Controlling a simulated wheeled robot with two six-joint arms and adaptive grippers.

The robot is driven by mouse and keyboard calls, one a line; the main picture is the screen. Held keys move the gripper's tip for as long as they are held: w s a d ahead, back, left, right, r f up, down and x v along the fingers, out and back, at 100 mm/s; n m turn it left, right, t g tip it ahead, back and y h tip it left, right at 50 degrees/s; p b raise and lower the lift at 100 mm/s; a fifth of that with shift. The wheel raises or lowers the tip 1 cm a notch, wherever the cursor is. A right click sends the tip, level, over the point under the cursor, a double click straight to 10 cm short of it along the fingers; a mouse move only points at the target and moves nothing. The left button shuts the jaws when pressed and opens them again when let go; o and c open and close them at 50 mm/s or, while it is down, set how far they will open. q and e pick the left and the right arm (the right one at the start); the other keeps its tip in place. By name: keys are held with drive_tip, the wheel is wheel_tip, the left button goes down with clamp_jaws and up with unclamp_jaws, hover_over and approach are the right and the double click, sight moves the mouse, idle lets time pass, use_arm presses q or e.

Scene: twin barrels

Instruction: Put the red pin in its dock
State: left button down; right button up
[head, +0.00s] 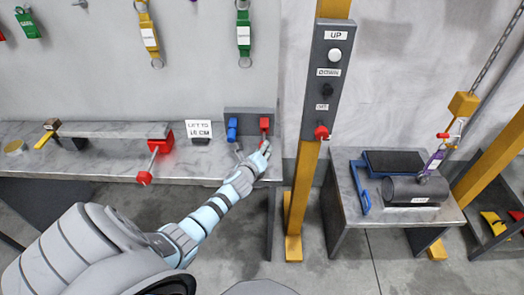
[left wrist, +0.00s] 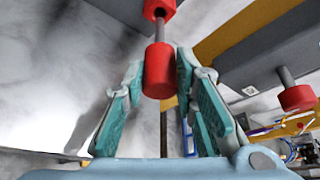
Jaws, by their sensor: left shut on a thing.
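My left gripper (head: 262,148) is at the front of a grey bracket (head: 249,113) at the workbench's right end. In the left wrist view its two teal fingers (left wrist: 160,72) are closed on either side of the red pin (left wrist: 158,72), gripping its red handle. The pin's grey shaft points away to a red socket (left wrist: 159,8), which also shows on the bracket in the head view (head: 265,123). The shaft's tip meets the socket's opening; how deep it sits cannot be told. A blue piece (head: 232,128) is left of the red socket. My right gripper is not in view.
A yellow post (head: 297,200) with a button panel (head: 328,80) and red knob (head: 321,132) stands right of my gripper. A red-handled clamp (head: 160,142) and a sign (head: 199,129) are on the bench to the left. A side table (head: 345,190) stands at the right.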

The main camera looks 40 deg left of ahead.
sight(261, 143)
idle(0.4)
use_arm(q)
drive_tip(key=shift+w+a+b, duration=0.2)
drive_tip(key=shift+w+a, duration=0.6)
drive_tip(key=shift+w, duration=0.25)
drive_tip(key=shift+w+a+b, duration=0.15)
drive_tip(key=shift+w+a, duration=0.6)
drive_tip(key=shift+w, duration=0.25)
drive_tip(key=shift+w+a, duration=0.2)
drive_tip(key=shift+w, duration=0.05)
drive_tip(key=shift+w+a, duration=0.3)
drive_tip(key=shift+w, duration=0.1)
drive_tip(key=c, duration=1.2)
unclamp_jaws()
drive_tip(key=v, duration=1.2)
